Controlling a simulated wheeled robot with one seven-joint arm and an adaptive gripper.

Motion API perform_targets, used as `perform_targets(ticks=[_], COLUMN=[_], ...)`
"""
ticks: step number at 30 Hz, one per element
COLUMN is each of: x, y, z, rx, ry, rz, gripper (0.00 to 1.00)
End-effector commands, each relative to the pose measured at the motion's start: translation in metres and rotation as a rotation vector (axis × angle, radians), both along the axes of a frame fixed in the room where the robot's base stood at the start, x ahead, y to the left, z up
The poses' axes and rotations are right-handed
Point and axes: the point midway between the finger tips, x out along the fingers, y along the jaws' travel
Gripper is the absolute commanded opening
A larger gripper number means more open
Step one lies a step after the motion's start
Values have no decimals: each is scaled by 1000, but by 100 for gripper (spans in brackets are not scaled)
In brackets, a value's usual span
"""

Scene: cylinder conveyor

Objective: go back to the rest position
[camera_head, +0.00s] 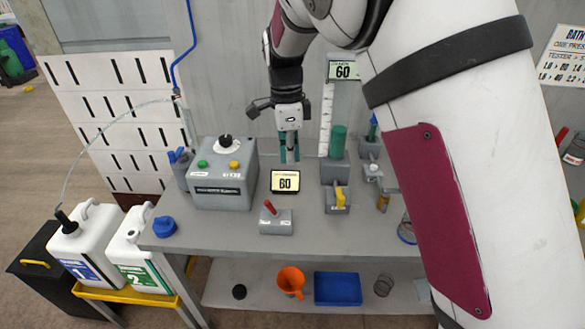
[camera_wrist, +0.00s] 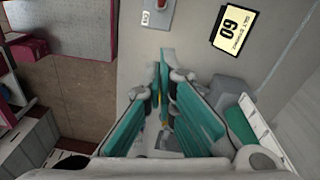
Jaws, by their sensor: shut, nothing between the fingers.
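My gripper (camera_head: 290,150) hangs from my arm above the back of the grey table (camera_head: 240,238), in front of the grey back wall. Its teal fingers point down and are shut with nothing between them. In the wrist view my gripper (camera_wrist: 162,60) shows its two teal fingers meeting at the tips. A display reading 60 (camera_head: 285,181) lies below and in front of the fingers, apart from them. It also shows in the wrist view (camera_wrist: 229,29). My upper arm hides much of the right side of the head view.
A grey control box (camera_head: 223,185) stands left of the gripper. A teal cylinder (camera_head: 338,141) stands upright on a grey block to its right. A red-lever block (camera_head: 276,219) and a blue cap (camera_head: 165,227) sit near the front edge. White canisters (camera_head: 90,250) stand at left.

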Motion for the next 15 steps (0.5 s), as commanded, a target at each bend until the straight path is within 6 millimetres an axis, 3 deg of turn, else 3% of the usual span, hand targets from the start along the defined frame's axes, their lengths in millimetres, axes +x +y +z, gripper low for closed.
perform_targets(ticks=[15], x=[-1], y=[-3], z=[11], rx=[7], ry=[-3], rz=[12], gripper=[0])
